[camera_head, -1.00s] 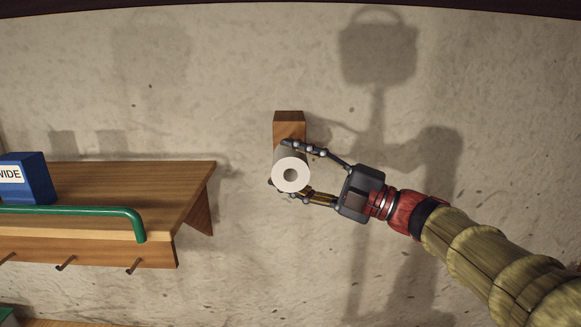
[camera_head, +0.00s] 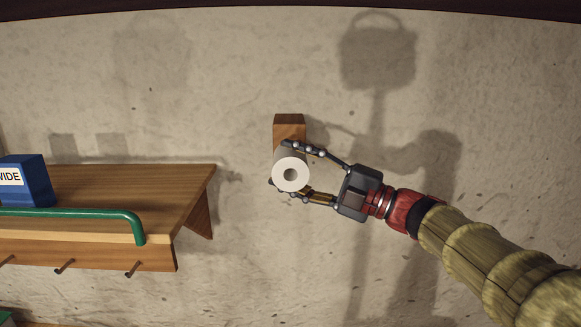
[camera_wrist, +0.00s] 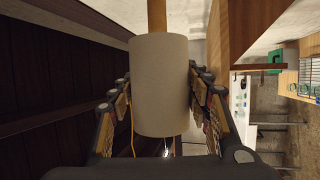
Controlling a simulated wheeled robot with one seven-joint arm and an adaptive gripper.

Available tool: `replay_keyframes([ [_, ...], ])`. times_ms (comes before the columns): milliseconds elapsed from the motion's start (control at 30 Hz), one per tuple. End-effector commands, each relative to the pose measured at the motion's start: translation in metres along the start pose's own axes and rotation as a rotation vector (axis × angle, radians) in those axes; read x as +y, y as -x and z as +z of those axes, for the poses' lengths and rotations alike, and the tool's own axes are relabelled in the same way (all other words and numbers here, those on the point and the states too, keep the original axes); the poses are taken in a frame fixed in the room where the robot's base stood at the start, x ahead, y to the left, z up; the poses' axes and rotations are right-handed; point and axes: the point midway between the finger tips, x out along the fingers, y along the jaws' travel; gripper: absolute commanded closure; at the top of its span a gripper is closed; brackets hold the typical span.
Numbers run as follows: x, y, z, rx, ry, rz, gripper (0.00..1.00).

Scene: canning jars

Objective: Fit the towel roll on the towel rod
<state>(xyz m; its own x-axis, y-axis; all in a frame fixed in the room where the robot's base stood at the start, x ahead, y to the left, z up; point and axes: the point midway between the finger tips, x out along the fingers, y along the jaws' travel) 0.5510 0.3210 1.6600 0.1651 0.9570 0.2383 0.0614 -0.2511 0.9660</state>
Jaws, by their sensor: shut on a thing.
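My gripper (camera_head: 287,171) is shut on the roll, one finger above and one below. In the wrist view the roll (camera_wrist: 159,85) sits between the fingers of my gripper (camera_wrist: 159,108). A wooden rod (camera_wrist: 157,15) shows there, meeting the roll's far end roughly in line with it. How far it reaches inside is hidden. In the head view a wooden block (camera_head: 289,131) on the wall stands just behind and above the roll.
A wooden shelf (camera_head: 120,190) with a green rail (camera_head: 80,212), hooks and a blue box (camera_head: 25,181) is on the left, apart from the roll. The wall (camera_head: 500,110) around my arm is bare.

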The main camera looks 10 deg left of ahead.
Motion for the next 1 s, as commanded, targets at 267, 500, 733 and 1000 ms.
replay_keyframes([
  [267, 0.0, -0.003, 0.007, 0.0, 0.0, 0.0, 0.77],
  [500, 0.0, -0.005, 0.013, 0.0, 0.0, 0.0, 0.77],
  [733, 0.0, -0.006, 0.015, 0.0, 0.0, 0.0, 0.77],
  [1000, 0.0, -0.006, 0.015, 0.0, 0.0, 0.0, 0.77],
])
